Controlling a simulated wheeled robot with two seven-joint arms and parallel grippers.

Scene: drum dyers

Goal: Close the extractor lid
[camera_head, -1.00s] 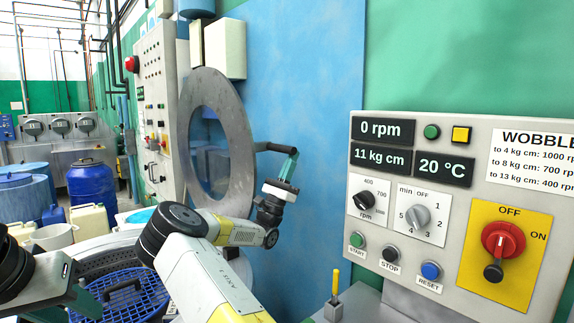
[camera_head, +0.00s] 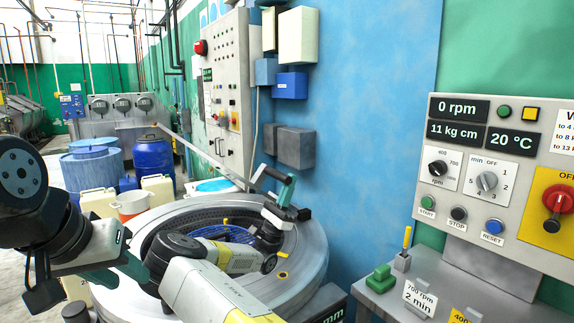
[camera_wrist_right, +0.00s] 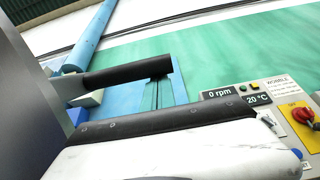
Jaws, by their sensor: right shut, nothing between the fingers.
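The extractor lid (camera_head: 208,157) shows almost edge-on as a thin grey strip in the head view, slanting down to the right above the drum. My right gripper (camera_head: 287,190) is shut and empty at the lid's black handle. In the right wrist view the handle (camera_wrist_right: 125,72) crosses close by the teal fingers (camera_wrist_right: 155,95); whether they touch is unclear. My left gripper (camera_head: 125,262) is at lower left, away from the lid; its jaw opening is unclear.
The control panel (camera_head: 470,215) stands at right, above a grey shelf (camera_head: 375,290) with a green block and small signs. Blue barrels (camera_head: 153,160) and pale canisters (camera_head: 98,203) stand behind at left. Wall boxes (camera_head: 296,147) hang behind the drum.

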